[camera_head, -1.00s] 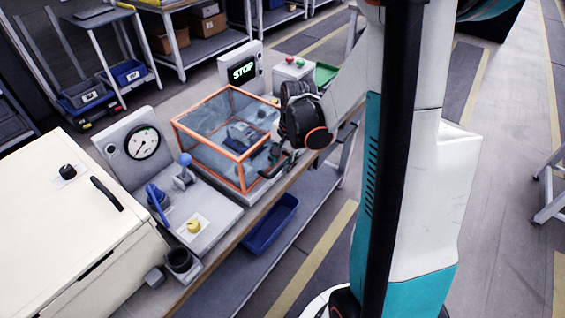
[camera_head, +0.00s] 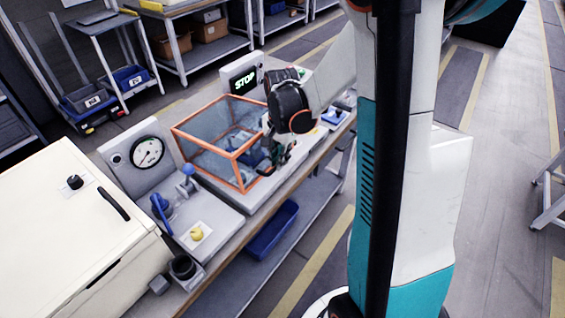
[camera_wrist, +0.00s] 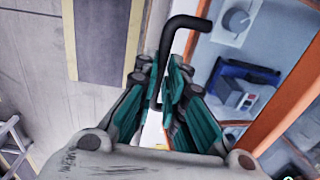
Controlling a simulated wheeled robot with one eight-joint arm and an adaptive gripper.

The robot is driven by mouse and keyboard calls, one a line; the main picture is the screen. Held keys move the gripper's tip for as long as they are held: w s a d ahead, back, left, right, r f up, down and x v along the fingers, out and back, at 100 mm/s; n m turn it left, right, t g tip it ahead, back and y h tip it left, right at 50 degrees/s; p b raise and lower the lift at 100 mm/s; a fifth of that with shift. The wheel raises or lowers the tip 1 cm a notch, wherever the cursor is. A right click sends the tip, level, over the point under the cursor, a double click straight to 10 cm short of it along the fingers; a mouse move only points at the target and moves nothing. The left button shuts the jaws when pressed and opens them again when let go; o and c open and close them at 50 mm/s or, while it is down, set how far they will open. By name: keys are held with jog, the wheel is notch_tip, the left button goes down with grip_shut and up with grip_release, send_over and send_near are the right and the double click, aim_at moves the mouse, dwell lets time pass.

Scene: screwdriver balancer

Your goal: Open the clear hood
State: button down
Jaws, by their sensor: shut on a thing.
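The clear hood (camera_head: 205,135) is a box of clear panels in an orange frame, over a blue device (camera_head: 250,152) on the bench. In the head view its near right side looks slightly raised, but the gap is hard to judge. My gripper (camera_head: 277,158) is at the hood's right side. In the wrist view my gripper (camera_wrist: 168,100) is shut on a black bent handle (camera_wrist: 183,22), whose upper end sticks out past the fingertips. The orange frame (camera_wrist: 284,95) runs close to the right of my fingers.
Left of the hood are a gauge panel (camera_head: 147,152), blue levers (camera_head: 160,206) and a yellow button (camera_head: 197,234). A STOP screen (camera_head: 245,79) stands behind it. A blue bin (camera_head: 272,232) is on the lower shelf.

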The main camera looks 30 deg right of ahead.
notch_tip(320, 180, up, 14)
jog(key=p, duration=0.7)
send_over(255, 129)
jog(key=shift+w+d+r, duration=0.1)
jog(key=w+a+r+p, duration=0.2)
jog(key=w+r, duration=0.1)
jog(key=w, duration=0.3)
jog(key=w+a+r+g+p, duration=0.1)
jog(key=w+a+r+p, duration=0.1)
jog(key=w, duration=0.4)
jog(key=shift+w+a+r, duration=0.25)
jog(key=shift+a+r, duration=0.2)
jog(key=shift+r, duration=0.5)
jog(key=c, duration=2)
grip_release()
jog(key=o, duration=0.7)
jog(key=shift+w+a+f+h, duration=0.2)
jog(key=shift+w+f+h, duration=0.1)
jog(key=shift+w, duration=0.15)
jog(key=shift+w+a+f, duration=0.1)
jog(key=shift+w+a, duration=0.05)
jog(key=shift+w, duration=0.15)
jog(key=c, duration=0.4)
jog(key=shift+o, duration=0.2)
jog(key=shift+s+d+r, duration=0.2)
jog(key=shift+d, duration=0.15)
